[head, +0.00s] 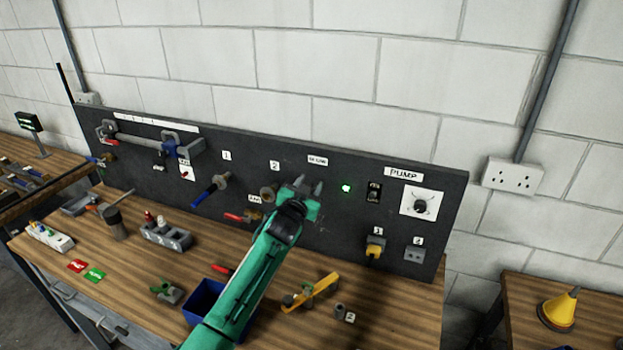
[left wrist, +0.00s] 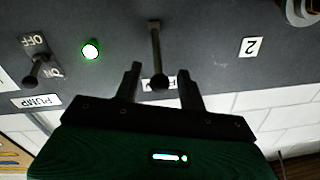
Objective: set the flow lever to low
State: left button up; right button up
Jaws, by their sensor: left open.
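The flow lever (left wrist: 155,50) is a thin dark rod with a round knob, on the dark panel in the left wrist view. The knob lies between the two fingers of my left gripper (left wrist: 160,69), which is open, with a gap on both sides. A small white label behind the knob is mostly hidden. In the head view my left gripper (head: 309,185) reaches to the panel just below a small white label (head: 318,160), too small to read surely, and hides the lever. I cannot tell the lever's setting. My right gripper is not in view.
A lit green lamp (head: 346,188) and an ON/OFF toggle (head: 374,191) sit right of my gripper. Number 2's pipe fitting (head: 268,192) is close on its left. Below are a blue bin (head: 203,299) and a yellow-handled tool (head: 322,287) on the wooden bench.

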pick_arm(q)
jog(key=shift+x, duration=0.95)
grip_shut()
